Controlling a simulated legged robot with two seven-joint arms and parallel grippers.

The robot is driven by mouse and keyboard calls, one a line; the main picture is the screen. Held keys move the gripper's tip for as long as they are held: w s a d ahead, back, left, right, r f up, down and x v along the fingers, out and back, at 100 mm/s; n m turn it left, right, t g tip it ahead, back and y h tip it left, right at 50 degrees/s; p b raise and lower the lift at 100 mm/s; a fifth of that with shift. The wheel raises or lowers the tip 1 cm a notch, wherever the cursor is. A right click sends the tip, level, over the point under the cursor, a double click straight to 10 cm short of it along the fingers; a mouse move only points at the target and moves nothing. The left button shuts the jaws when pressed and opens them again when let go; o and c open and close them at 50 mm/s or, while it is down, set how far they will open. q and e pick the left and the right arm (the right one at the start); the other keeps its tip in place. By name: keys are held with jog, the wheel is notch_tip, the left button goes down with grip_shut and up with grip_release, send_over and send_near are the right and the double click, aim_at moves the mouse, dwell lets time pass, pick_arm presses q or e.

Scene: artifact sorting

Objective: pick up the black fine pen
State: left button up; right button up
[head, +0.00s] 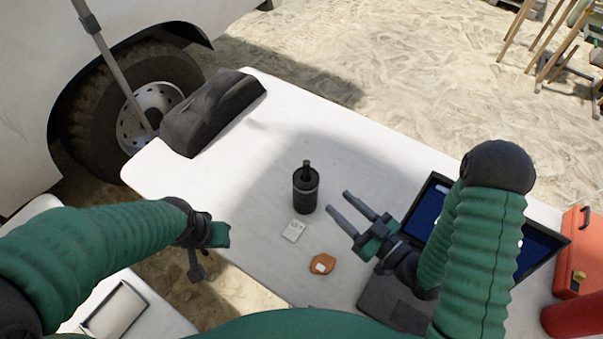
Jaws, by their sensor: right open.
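A black cylindrical holder (306,193) stands upright on the white table. A narrow dark piece (306,166) sticks up from its top; it may be the black fine pen, but it is too small to tell. My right gripper (339,203) is open and empty, just right of the holder, with its two grey fingers pointing to the upper left. A gap shows between the fingers and the holder. My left gripper (198,268) hangs at the table's left edge, well away from the holder; its jaws are too small and turned away to read.
A white card (294,231) and an orange piece (322,265) lie in front of the holder. A dark bag-like object (211,112) lies at the table's far left corner. A dark-framed blue case (429,207) lies behind my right arm. A red case (578,252) stands far right. The table's upper middle is clear.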

aim_at(306, 175)
jog(key=b+x, duration=0.5)
jog(key=x, duration=0.2)
jog(key=shift+w+a+r, duration=0.1)
jog(key=shift+a+r, duration=0.1)
jog(key=shift+a, duration=0.15)
jog(key=x, duration=0.3)
jog(key=shift+a, duration=0.35)
jog(key=shift+w+a, duration=0.2)
jog(key=shift+w, duration=0.1)
jog(key=w, duration=0.1)
jog(key=w+a, duration=0.1)
jog(key=w, duration=0.1)
jog(key=shift+w+a+f, duration=0.1)
jog(key=shift+a+f, duration=0.05)
jog(key=shift+a, duration=0.05)
jog(key=shift+w+a, duration=0.15)
jog(key=shift+w, duration=0.15)
jog(key=shift+a, duration=0.5)
jog(key=c, duration=0.9)
pick_arm(q)
jog(key=f, duration=0.3)
jog(key=d+f, duration=0.1)
jog(key=f, duration=0.1)
jog(key=shift+s+f, duration=0.1)
jog(key=shift+s, duration=0.1)
pick_arm(e)
jog(key=shift+d, duration=0.3)
grip_shut()
